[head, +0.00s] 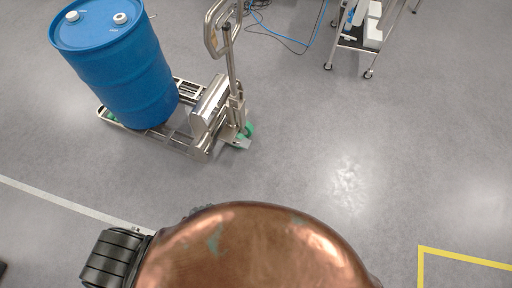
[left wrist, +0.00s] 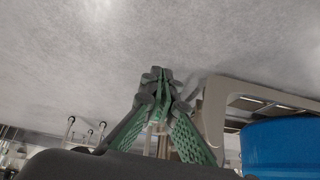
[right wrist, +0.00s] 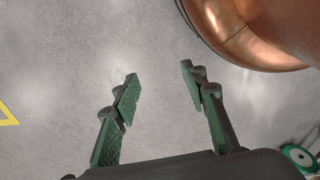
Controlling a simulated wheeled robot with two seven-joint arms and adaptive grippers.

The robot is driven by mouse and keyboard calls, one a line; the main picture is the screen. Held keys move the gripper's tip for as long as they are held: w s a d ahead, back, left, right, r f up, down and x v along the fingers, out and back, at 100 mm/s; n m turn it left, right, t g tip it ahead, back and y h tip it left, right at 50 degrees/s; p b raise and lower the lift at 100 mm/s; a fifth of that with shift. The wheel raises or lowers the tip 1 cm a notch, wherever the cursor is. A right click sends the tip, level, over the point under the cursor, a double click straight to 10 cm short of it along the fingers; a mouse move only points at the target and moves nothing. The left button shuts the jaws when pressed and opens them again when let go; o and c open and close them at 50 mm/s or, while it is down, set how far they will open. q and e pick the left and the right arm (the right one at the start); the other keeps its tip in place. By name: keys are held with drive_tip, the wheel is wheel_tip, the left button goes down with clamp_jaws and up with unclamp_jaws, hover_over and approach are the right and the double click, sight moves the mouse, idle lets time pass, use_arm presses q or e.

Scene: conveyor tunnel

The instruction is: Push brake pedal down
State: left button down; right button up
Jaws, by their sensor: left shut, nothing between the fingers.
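A metal pallet truck (head: 203,135) stands on the floor in the head view, with an upright handle. A small metal plate (head: 239,144) juts out low beside its green wheel; it may be the brake pedal, but it is too small to be sure. In the left wrist view, my left gripper (left wrist: 161,75) has its green fingers together and holds nothing. A pale frame (left wrist: 214,112) stands just right of them; I cannot tell whether they touch. My right gripper (right wrist: 162,80) is open and empty over bare floor. No fingers show clearly in the head view.
A blue drum (head: 118,70) stands on the truck and also shows in the left wrist view (left wrist: 285,145). A wheeled cart (head: 360,35) and blue cables (head: 290,35) are at the back. Yellow tape (head: 465,257) marks the floor at right. The middle-right floor is clear.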

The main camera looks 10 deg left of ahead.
use_arm(q)
drive_tip(key=w+d+f+t+h+b, duration=0.15)
drive_tip(key=w+b, duration=0.35)
drive_tip(key=w, duration=0.5)
drive_tip(key=w+d+f+t+b, duration=0.1)
drive_tip(key=w+d+t+b, duration=0.3)
drive_tip(key=w, duration=0.6)
use_arm(e)
drive_tip(key=w+a+r+g+b, duration=0.1)
drive_tip(key=w+a+r+b, duration=0.25)
drive_tip(key=r+b, duration=0.7)
use_arm(q)
drive_tip(key=t+b, duration=0.3)
drive_tip(key=b, duration=0.4)
hover_over(246, 147)
drive_tip(key=shift+w+f, duration=0.1)
drive_tip(key=shift+f, duration=0.2)
wheel_tip(246, 147, down, 3)
drive_tip(key=shift+b, duration=1)
drive_tip(key=shift+f, duration=0.2)
use_arm(e)
drive_tip(key=w+a+f+t+y, duration=0.1)
drive_tip(key=w+a+f+t, duration=0.2)
drive_tip(key=w+f, duration=0.2)
drive_tip(key=w+a+f+t+y, duration=0.1)
drive_tip(key=w+a+f+t, duration=0.2)
drive_tip(key=w+f, duration=0.3)
drive_tip(key=shift+a+f+m+y, duration=0.25)
drive_tip(key=shift+f+m+y, duration=0.15)
drive_tip(key=shift+f, duration=1.85)
